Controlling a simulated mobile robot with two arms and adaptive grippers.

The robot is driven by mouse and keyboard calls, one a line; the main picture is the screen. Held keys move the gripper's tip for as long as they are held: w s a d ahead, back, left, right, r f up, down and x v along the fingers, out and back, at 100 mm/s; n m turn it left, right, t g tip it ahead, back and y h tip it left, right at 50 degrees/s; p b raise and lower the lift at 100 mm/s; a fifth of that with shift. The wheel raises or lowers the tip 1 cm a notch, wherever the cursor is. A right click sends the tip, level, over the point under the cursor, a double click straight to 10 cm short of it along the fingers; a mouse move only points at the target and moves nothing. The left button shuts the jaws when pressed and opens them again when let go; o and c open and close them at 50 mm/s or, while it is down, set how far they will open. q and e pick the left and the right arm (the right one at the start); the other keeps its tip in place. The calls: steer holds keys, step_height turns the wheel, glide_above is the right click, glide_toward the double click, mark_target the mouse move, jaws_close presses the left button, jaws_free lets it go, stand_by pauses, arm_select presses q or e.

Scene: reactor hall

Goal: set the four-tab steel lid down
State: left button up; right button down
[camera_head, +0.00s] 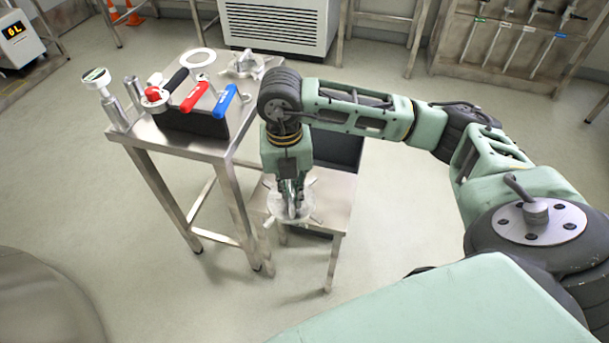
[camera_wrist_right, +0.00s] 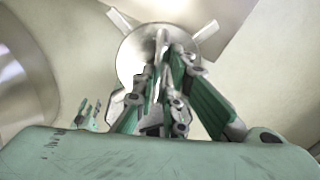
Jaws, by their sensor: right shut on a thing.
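The four-tab steel lid (camera_head: 278,210) is a round, shiny disc with tabs standing out from its rim. It is at the front left part of a low steel table (camera_head: 335,197) in the head view. My right gripper (camera_head: 291,196) points down and is shut on the middle of the lid. In the wrist view the lid (camera_wrist_right: 130,62) lies beyond my right gripper (camera_wrist_right: 162,45), with two tabs clear at the top. The gripper hides much of its middle. I cannot tell whether the lid touches the table. My left gripper is out of view.
A taller steel table (camera_head: 215,148) at the left holds a dark rack with red (camera_head: 194,97) and blue (camera_head: 224,101) handles. A white ring (camera_head: 198,58) and a tabbed metal part (camera_head: 246,65) lie behind. A dark bin (camera_head: 338,150) stands behind my gripper. Floor at right is clear.

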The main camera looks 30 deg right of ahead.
steer(key=m, duration=0.2)
steer(key=m+b, duration=0.1)
steer(key=shift+w+d+f+m, duration=0.1)
steer(key=shift+w+d+m, duration=0.05)
steer(key=shift+w+m, duration=0.25)
steer(key=shift+w+d+f, duration=0.1)
steer(key=shift+w, duration=0.05)
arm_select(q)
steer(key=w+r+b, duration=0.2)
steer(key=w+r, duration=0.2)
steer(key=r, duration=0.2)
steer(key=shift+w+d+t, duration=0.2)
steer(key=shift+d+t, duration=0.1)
arm_select(e)
steer(key=shift+m, duration=0.3)
steer(key=shift+w+d+f, duration=1.1)
steer(key=shift+w+f, duration=0.45)
steer(key=shift+f, duration=0.25)
steer(key=shift+w+d+f, duration=1.15)
steer(key=shift+w+f, duration=0.35)
steer(key=shift+f, duration=0.25)
steer(key=shift+w+d+f, duration=1.1)
steer(key=shift+w+f, duration=0.45)
steer(key=shift+f, duration=0.25)
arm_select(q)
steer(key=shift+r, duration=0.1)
arm_select(e)
steer(key=shift+f, duration=0.1)
